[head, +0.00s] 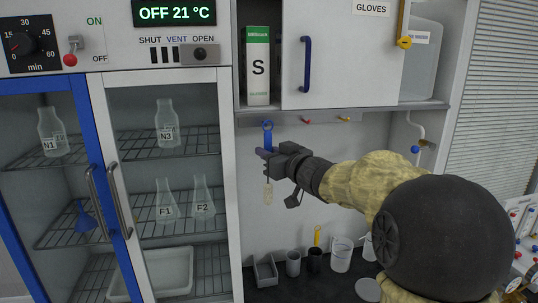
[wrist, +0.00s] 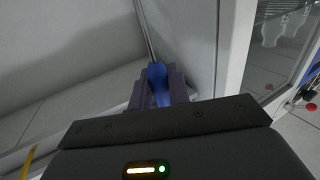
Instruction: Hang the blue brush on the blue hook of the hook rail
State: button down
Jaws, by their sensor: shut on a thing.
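The hook rail (head: 325,119) runs along the wall under the cupboard. Its blue hook (head: 267,124) is at the left end. The blue brush (head: 267,139) hangs upright, its blue handle up and pale bristles down. My gripper (head: 265,154) is shut around the handle, just below the blue hook. The top of the handle overlaps the hook in the head view; I cannot tell whether it is on the hook or only in front of it. In the wrist view the blue handle (wrist: 158,80) shows between my dark fingers, and the bristles are hidden.
A red hook (head: 306,121) and a yellow hook (head: 344,119) are farther right on the rail. The glass-door cabinet (head: 229,180) stands close on the left. Below, the dark counter holds a black cup (head: 315,262) with a yellow-handled tool (head: 317,236), and beakers (head: 341,256).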

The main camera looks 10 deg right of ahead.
jog(key=shift+w+f, duration=0.3)
jog(key=shift+w, duration=0.65)
jog(key=shift+w+f, duration=0.25)
jog(key=shift+w, duration=0.65)
jog(key=c, duration=1.3)
grip_release()
jog(key=shift+o, duration=0.2)
jog(key=shift+s, duration=0.1)
jog(key=b+v, duration=0.4)
jog(key=v, duration=1.3)
jog(key=shift+s, duration=0.15)
jog(key=shift+f, duration=0.1)
